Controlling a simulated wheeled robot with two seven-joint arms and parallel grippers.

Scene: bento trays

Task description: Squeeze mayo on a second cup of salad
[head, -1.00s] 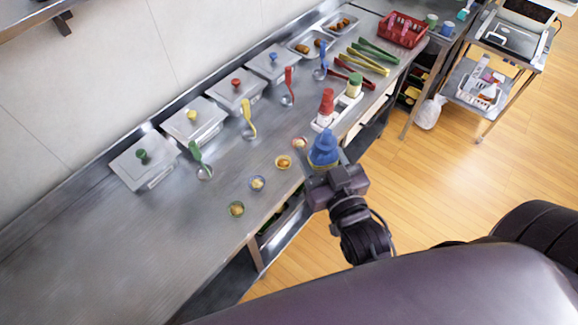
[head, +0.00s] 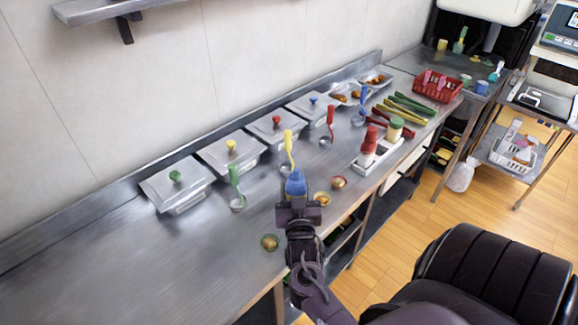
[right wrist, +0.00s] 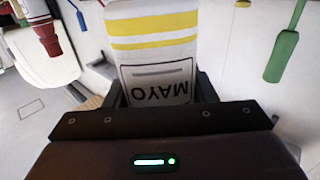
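My right gripper (head: 299,208) is shut on the mayo bottle (head: 296,185), which looks blue in the head view. In the right wrist view the bottle (right wrist: 155,50) is pale with yellow bands, and its MAYO label reads upside down. The bottle is over the front part of the counter. A green-rimmed salad cup (head: 269,242) is left of and below the gripper. A yellow-rimmed cup (head: 322,198) and a red-rimmed cup (head: 339,182) are to its right. The blue-rimmed cup is hidden, apparently behind my gripper. The bottle's nozzle is not clear. My left gripper is out of view.
Several lidded steel containers (head: 230,150) line the wall, with coloured ladles (head: 236,185) in front. A white holder (head: 378,160) with a red bottle (head: 368,143), coloured tongs (head: 385,113) and a red basket (head: 437,86) are to the right. The counter's left is clear.

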